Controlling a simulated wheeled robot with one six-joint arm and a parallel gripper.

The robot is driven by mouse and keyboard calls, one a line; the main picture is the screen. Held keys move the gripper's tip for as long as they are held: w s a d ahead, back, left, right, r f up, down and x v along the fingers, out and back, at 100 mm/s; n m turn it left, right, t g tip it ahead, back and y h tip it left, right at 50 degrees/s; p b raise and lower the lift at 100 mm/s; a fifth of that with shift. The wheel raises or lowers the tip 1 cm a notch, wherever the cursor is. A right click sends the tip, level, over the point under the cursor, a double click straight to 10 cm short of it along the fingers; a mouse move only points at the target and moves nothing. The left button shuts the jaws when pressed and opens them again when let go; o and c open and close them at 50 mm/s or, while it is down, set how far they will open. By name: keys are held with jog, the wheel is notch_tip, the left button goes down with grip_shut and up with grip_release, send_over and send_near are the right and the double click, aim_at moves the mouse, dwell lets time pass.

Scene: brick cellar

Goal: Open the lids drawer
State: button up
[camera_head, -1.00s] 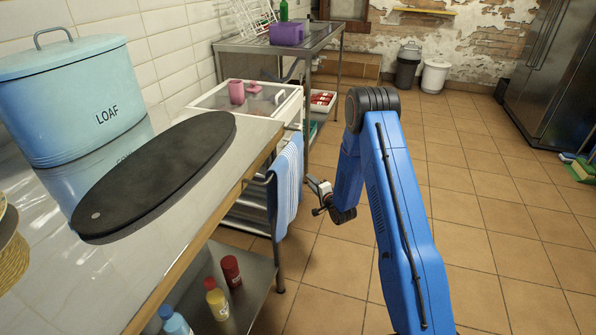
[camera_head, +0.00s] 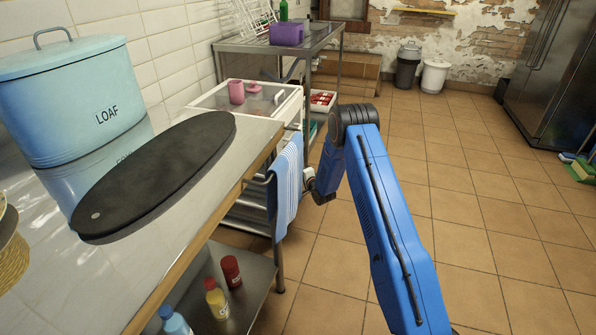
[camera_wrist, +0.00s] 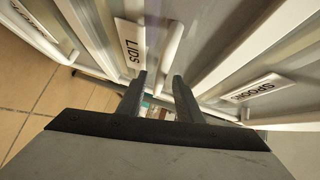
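No grip on the handle shows. The drawer looks shut. In the head view, the white drawer unit (camera_head: 295,104) stands beyond the counter, its front mostly hidden by the towel and my arm. My gripper's fingers are hidden there.
A drawer labelled SPOONS (camera_wrist: 258,87) is to the right in the wrist view. A blue striped towel (camera_head: 288,185) hangs at the counter's end, close to my wrist. A metal table (camera_head: 325,38) stands behind the unit. The tiled floor (camera_head: 480,220) at right is clear.

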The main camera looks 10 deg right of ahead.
grip_shut()
jog(key=s+d, duration=0.6)
jog(key=d, duration=0.5)
jog(key=s+d, duration=0.7)
jog(key=d, duration=0.4)
jog(key=shift+d+f, duration=0.15)
jog(key=shift+d, duration=0.05)
grip_release()
